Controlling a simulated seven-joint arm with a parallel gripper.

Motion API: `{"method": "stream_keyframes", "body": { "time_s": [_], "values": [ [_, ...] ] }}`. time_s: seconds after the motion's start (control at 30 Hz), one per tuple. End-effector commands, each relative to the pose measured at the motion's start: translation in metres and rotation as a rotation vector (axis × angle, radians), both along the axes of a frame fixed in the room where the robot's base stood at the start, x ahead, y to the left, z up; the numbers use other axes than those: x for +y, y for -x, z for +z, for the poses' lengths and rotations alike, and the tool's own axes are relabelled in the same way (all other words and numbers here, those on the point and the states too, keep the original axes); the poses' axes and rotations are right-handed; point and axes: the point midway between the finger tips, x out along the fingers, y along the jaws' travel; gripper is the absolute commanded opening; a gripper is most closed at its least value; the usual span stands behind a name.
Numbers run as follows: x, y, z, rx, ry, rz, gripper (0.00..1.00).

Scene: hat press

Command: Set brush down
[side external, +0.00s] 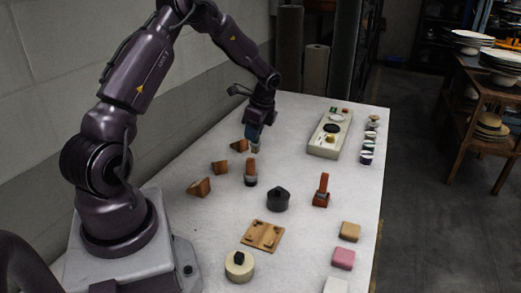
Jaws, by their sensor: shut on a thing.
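My gripper (256,128) is near the back left of the white table and points down. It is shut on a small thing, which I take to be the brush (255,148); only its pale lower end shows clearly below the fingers. The picture is too small to tell whether that end touches the table. A wooden wedge-shaped block (239,145) lies just left of it. A brown-handled tool with a dark base (250,172) stands in front of it.
Two more wooden blocks (199,187) (219,167) lie at left. A dark lidded pot (278,199), a red-handled tool (321,190) and a wooden board (262,236) stand nearer. Bare table lies between gripper and tray.

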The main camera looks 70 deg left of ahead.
Motion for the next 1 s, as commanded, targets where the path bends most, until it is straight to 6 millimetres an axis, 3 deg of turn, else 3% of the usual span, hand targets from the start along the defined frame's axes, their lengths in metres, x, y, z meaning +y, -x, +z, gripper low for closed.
{"method": "stream_keyframes", "body": {
  "time_s": [0.03,0.13,0.4,0.6,1.0],
  "values": [
    [0.004,-0.006,-0.013,0.004,0.004,0.000,0.00],
    [0.012,-0.016,-0.028,0.003,0.003,-0.001,0.00],
    [0.023,-0.029,-0.047,0.001,0.001,-0.003,0.00],
    [0.024,-0.030,-0.075,0.003,0.001,-0.002,0.00],
    [0.024,-0.031,-0.081,0.001,0.000,-0.003,0.00]
  ]
}}
